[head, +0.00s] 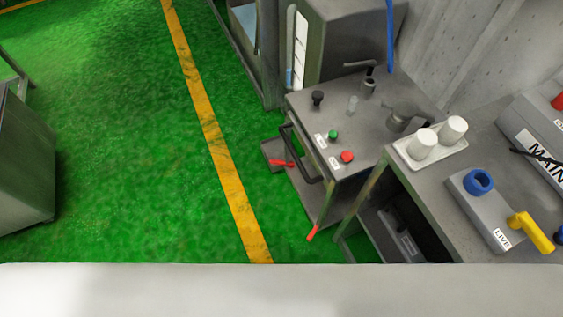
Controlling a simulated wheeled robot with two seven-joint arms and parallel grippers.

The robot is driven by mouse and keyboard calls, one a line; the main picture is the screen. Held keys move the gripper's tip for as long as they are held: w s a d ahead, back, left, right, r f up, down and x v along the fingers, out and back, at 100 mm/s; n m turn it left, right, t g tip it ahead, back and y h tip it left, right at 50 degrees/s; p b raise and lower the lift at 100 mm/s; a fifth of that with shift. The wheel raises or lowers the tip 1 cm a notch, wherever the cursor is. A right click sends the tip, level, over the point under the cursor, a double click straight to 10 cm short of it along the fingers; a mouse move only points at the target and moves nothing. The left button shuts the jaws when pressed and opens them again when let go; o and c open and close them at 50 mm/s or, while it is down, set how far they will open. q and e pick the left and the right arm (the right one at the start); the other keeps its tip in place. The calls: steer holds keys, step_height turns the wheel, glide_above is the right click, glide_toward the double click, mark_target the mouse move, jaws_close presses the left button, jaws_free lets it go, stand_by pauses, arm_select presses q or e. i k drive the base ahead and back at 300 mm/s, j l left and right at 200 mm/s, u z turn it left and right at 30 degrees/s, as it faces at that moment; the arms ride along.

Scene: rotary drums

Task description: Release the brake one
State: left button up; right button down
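A grey metal cart (352,115) stands right of centre in the head view. Near the floor on its left side is a red-tipped lever or pedal (283,163). A second red-tipped one (313,233) shows at its lower front corner. These may be the brakes, but no label tells which is brake one. A black handle (299,155) curves along the cart's left side. Neither of my grippers is in view.
The cart top carries a green button (333,134), a red button (347,157) and a black knob (317,97). A bench (420,190) at right holds white cups (422,144) and a LIVE box (484,208).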

mark_target(291, 164)
steer(key=z, duration=0.75)
steer(key=i+j+z, duration=0.1)
steer(key=j+z, duration=0.7)
steer(key=j, duration=0.2)
steer(key=j+z, duration=0.4)
steer(key=j, duration=0.15)
steer(key=k+j, duration=0.1)
steer(key=j, duration=0.3)
steer(key=j+z, duration=0.1)
steer(key=j, duration=0.3)
steer(key=k+j, duration=0.15)
steer(key=j, duration=0.25)
steer(key=k+j, duration=0.1)
steer(key=j, duration=0.3)
steer(key=k+j+z, duration=0.1)
steer(key=j, duration=0.25)
